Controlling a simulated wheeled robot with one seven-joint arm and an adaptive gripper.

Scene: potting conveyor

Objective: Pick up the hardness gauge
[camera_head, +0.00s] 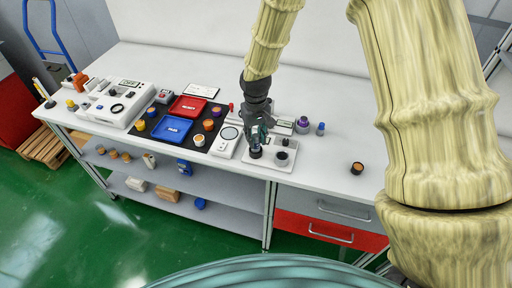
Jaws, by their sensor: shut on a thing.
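My gripper (259,139) points down over a white base plate (271,163) near the middle of the workbench. It is shut on a small upright dark thing, which I take to be the hardness gauge (255,153). The fingers hide its upper part. Its lower end is at the plate; I cannot tell whether it still touches. A dark round piece (281,158) stands on the same plate, just right of the gripper.
Left of the plate are a white scale (225,142), a blue tray (171,130), a red tray (188,108) and several small round parts. Purple-topped (302,124) and blue (320,128) pieces stand behind right. An orange-topped dark piece (357,168) stands alone; the bench around it is clear.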

